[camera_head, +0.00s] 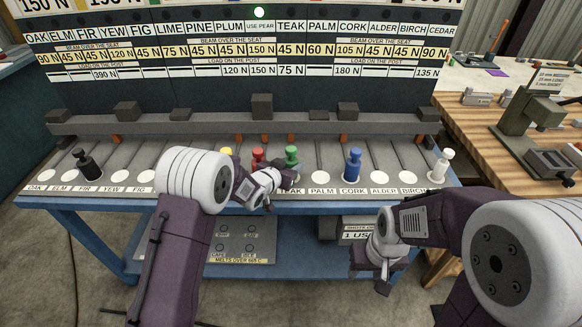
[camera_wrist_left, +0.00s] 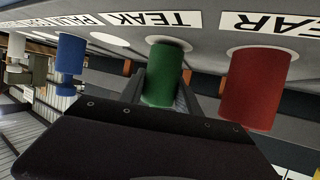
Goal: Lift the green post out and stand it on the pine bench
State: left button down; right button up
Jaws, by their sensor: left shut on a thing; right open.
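The green post (camera_head: 291,156) stands upright at the seat labelled TEAK on the long rack. In the left wrist view the green post (camera_wrist_left: 166,72) is between my left fingers, its foot at a white disc. My left gripper (camera_head: 287,178) is shut on it, and the wrist partly hides its lower part in the head view. My right gripper (camera_head: 385,272) is open and empty, low in front of the blue stand. The pine bench (camera_head: 470,125) is the wooden top at the right.
A red post (camera_head: 257,158) stands close to the left of the green one, with a yellow post (camera_head: 227,152) beyond. A blue post (camera_head: 352,166), white post (camera_head: 440,167) and black post (camera_head: 88,163) stand farther away. A green press (camera_head: 535,120) and small blocks occupy the bench. A grey beam (camera_head: 200,123) runs behind.

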pick_arm(q)
jog(key=r, duration=0.4)
jog(key=shift+s+d+r, duration=0.1)
jog(key=shift+s+d, duration=0.1)
jog(key=shift+d, duration=0.15)
jog(key=s+d+r, duration=0.6)
jog(key=s+d, duration=0.1)
jog(key=shift+s+d+r, duration=0.15)
jog(key=shift+s+d, duration=0.2)
jog(key=shift+d, duration=0.05)
